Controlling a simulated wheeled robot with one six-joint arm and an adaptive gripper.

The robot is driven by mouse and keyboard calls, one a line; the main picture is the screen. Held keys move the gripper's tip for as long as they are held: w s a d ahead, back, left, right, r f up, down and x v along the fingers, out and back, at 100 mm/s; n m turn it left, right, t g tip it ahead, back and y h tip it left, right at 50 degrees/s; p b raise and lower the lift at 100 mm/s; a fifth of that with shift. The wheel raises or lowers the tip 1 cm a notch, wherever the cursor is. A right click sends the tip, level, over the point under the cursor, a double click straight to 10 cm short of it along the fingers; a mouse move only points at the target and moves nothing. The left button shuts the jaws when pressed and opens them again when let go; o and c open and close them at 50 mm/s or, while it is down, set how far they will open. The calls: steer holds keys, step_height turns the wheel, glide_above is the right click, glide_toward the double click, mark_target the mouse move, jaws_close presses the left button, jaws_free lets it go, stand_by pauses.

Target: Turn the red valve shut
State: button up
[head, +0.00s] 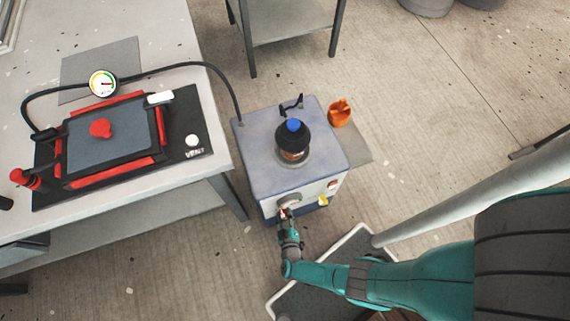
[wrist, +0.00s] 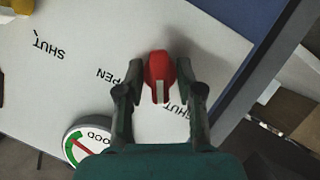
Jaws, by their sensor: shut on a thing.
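The red valve (wrist: 157,68) is a knob with a white stripe on the pale front panel (wrist: 95,40) of a box-shaped machine. My gripper (wrist: 162,80) is shut on it, one finger on each side. The stripe points toward the bottom of the wrist view. An OPEN label lies to the knob's left and a SHUT label at its lower right, partly covered by a finger. In the head view my gripper (head: 285,217) is at the machine's front, and the valve is mostly hidden.
A round gauge (wrist: 82,144) with a GOOD zone is beside my gripper, partly covered. A yellow knob (head: 323,201) is on the same panel. A black pot with a blue top (head: 293,125) and an orange object (head: 340,112) are on and beside the machine (head: 260,165). A mould bench (head: 215,140) stands left.

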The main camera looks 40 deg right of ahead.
steer(key=shift+w+a+n+h, duration=0.1)
steer(key=shift+n+h, duration=0.4)
steer(key=shift+n, duration=0.2)
steer(key=shift+n+h, duration=0.3)
steer(key=shift+n, duration=0.1)
stand_by(0.4)
steer(key=o, duration=1.1)
steer(key=shift+v, duration=3.75)
